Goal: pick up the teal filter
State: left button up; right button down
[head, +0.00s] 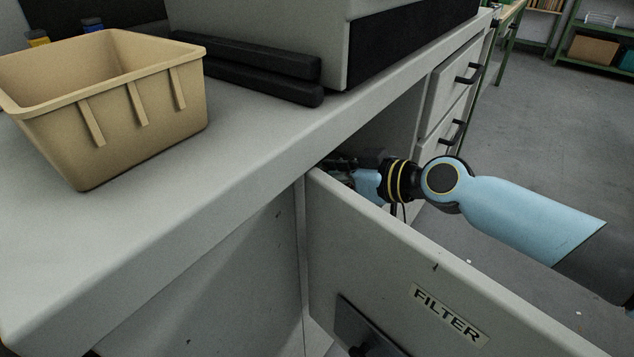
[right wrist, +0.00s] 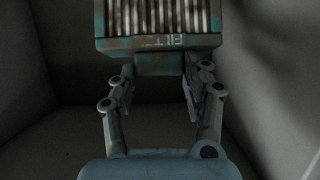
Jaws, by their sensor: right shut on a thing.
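The teal filter (right wrist: 158,43) shows at the top of the right wrist view, with pale pleats, a worn teal frame and upside-down lettering. Its top is cut off by the picture edge. My right gripper (right wrist: 160,68) is shut on the filter's lower teal block, one finger on each side. In the head view my right gripper (head: 345,164) reaches behind the drawer front (head: 350,235) labelled FILTER and is mostly hidden. The filter is out of sight there. My left gripper is not in view.
Grey walls (right wrist: 40,120) surround my gripper in the right wrist view. The worktop (head: 240,165) lies close beside my right arm in the head view. A tan bin (head: 150,115) stands on it at the left, and black bars (head: 250,62) lie behind. Closed drawers (head: 450,85) are farther back.

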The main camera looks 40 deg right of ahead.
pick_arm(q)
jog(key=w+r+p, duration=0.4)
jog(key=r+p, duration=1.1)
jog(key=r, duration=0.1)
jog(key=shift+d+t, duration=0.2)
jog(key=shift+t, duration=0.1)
pick_arm(e)
jog(key=s+d+r+g, duration=0.1)
jog(key=s+d+r, duration=0.1)
jog(key=s, duration=0.5)
jog(key=s+d+r+g, duration=0.1)
jog(key=s+d+r, duration=0.1)
jog(key=s+r, duration=0.2)
jog(key=s+d+r+g+h, duration=0.1)
jog(key=s+d+r, duration=0.2)
jog(key=s, duration=0.7)
jog(key=shift+r, duration=0.4)
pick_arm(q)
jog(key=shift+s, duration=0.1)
pick_arm(e)
jog(key=shift+w, duration=0.15)
